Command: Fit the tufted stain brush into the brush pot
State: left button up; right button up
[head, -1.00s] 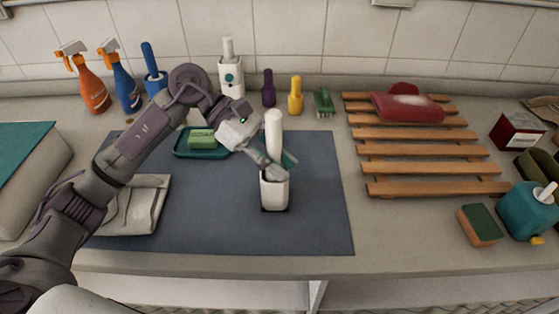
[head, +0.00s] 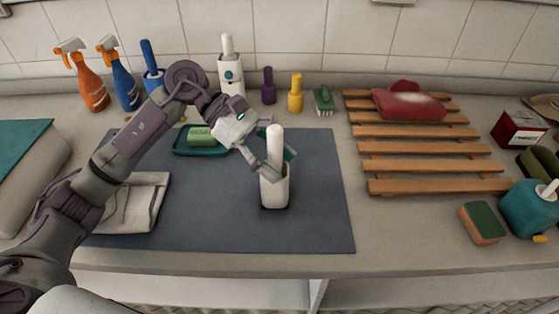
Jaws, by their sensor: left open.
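The stain brush, seen as a thick white handle (head: 275,142), stands upright in the white brush pot (head: 275,192) on the dark blue mat. Its tufted end is hidden inside the pot. My left gripper (head: 277,167) is open, with its fingers on either side of the handle just above and at the pot's rim. I cannot tell whether a finger touches the handle or rim. My right gripper is not in view.
A green soap dish (head: 180,152) and a folded cloth (head: 135,203) lie at the left of the mat (head: 320,215). Bottles and other brushes stand along the back wall. A wooden slatted rack (head: 420,148) is on the right. The mat's right part is clear.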

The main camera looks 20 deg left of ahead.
pick_arm(q)
jog(key=v, duration=1.1)
jog(key=shift+a, duration=0.15)
